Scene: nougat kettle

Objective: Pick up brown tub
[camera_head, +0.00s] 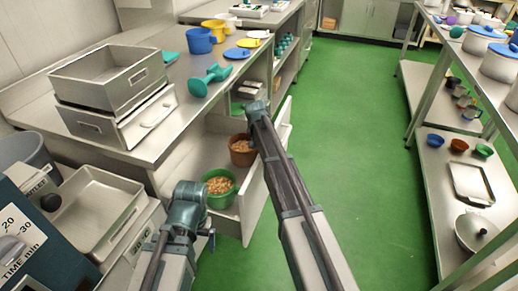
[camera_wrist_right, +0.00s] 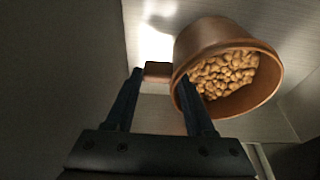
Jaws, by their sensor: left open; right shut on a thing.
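The brown tub (camera_head: 242,157) holds nuts and stands in the open drawer below the counter. In the right wrist view the tub (camera_wrist_right: 210,38) looks tilted, with its nuts visible. In the head view the right arm mostly hides this gripper. My left gripper (camera_head: 192,212) is open and empty, in front of the drawer near the green tub.
A green tub (camera_head: 220,188) of nuts stands beside the brown tub in the drawer (camera_head: 251,198). Metal trays (camera_head: 110,78) and a teal tool (camera_head: 209,80) lie on the counter above. Green floor is clear to the right, up to a shelf unit (camera_head: 446,186).

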